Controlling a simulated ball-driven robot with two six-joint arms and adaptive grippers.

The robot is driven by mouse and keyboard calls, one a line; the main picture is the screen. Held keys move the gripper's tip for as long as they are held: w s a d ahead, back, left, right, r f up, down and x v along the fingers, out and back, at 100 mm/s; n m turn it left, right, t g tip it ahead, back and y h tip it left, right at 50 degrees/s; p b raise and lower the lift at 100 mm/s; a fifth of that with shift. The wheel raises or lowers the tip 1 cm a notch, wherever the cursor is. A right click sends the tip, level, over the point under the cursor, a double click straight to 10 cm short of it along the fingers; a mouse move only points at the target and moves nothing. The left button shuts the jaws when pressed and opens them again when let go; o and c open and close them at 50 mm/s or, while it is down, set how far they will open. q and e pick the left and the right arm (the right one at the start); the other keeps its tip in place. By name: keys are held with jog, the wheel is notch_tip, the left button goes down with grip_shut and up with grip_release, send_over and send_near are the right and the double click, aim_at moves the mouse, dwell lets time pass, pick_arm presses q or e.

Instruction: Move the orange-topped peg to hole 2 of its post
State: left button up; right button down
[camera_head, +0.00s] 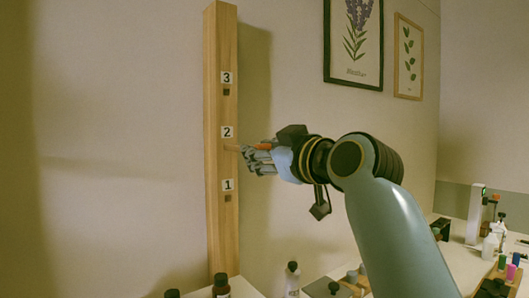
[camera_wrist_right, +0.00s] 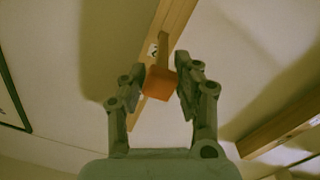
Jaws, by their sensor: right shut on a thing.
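The wooden post (camera_head: 217,120) stands upright with number plates 3, 2 and 1 from top to bottom. A dark hole shows under plate 3 (camera_head: 227,90) and another under plate 1 (camera_head: 228,198). My right gripper (camera_head: 259,158) is shut on the orange-topped peg (camera_head: 263,146) by its orange end, at the height just below plate 2 (camera_head: 227,132). The peg's wooden shaft points left at the post there; I cannot tell whether its tip is inside the hole. In the right wrist view the orange top (camera_wrist_right: 160,83) sits between the fingers, shaft toward the post (camera_wrist_right: 172,20).
Bottles (camera_head: 292,280) stand low near the post's foot. A counter with bottles and coloured items (camera_head: 510,270) is at the right. Two framed plant pictures (camera_head: 353,45) hang on the wall. The space left of the post is clear.

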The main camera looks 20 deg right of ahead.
jog(key=shift+w, duration=0.1)
jog(key=c, duration=0.9)
grip_release()
jog(key=v, duration=1.2)
